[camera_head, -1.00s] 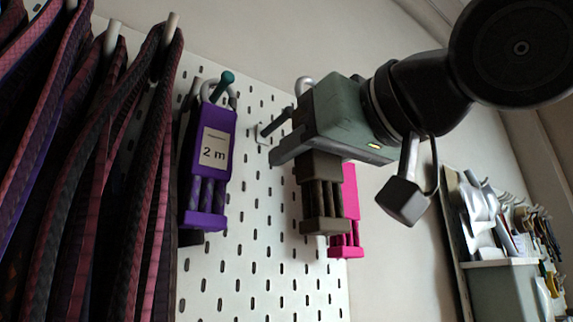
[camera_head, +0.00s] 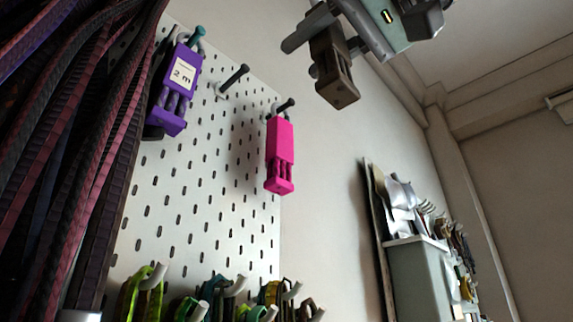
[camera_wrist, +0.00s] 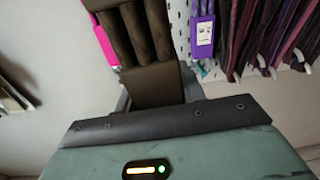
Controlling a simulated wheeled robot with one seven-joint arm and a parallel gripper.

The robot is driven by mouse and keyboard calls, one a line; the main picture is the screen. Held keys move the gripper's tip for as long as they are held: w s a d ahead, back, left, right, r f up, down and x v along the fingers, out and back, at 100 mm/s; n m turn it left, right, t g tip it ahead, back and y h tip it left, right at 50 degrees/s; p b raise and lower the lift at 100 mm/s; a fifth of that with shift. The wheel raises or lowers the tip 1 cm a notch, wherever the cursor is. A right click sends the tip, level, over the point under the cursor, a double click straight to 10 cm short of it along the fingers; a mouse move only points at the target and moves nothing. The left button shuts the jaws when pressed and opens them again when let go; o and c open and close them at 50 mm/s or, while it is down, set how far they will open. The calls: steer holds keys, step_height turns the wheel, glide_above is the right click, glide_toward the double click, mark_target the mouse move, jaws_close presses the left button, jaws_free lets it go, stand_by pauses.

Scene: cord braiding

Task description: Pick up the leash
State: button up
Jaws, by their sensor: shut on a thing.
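My gripper (camera_head: 322,32) is at the top of the head view, shut on a brown leash (camera_head: 334,72). The leash is a bundle with end blocks and strands between them. It hangs tilted below the jaws, clear of the pegboard. In the wrist view the brown leash (camera_wrist: 148,55) rises from behind the dark jaw edge; its held end is hidden. A purple leash (camera_head: 177,92) with a "2 m" label and a pink leash (camera_head: 280,152) hang on pegs. Between them one dark peg (camera_head: 233,79) is bare.
The white pegboard (camera_head: 200,180) fills the left middle. Dark red and black straps (camera_head: 75,130) hang close at the left. Several green and yellow coils (camera_head: 205,300) hang on pegs at the bottom. A grey cabinet (camera_head: 422,280) stands at the right. The space around the held leash is clear.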

steer(key=b+v, duration=0.6)
steer(key=v, duration=1)
steer(key=shift+b, duration=0.35)
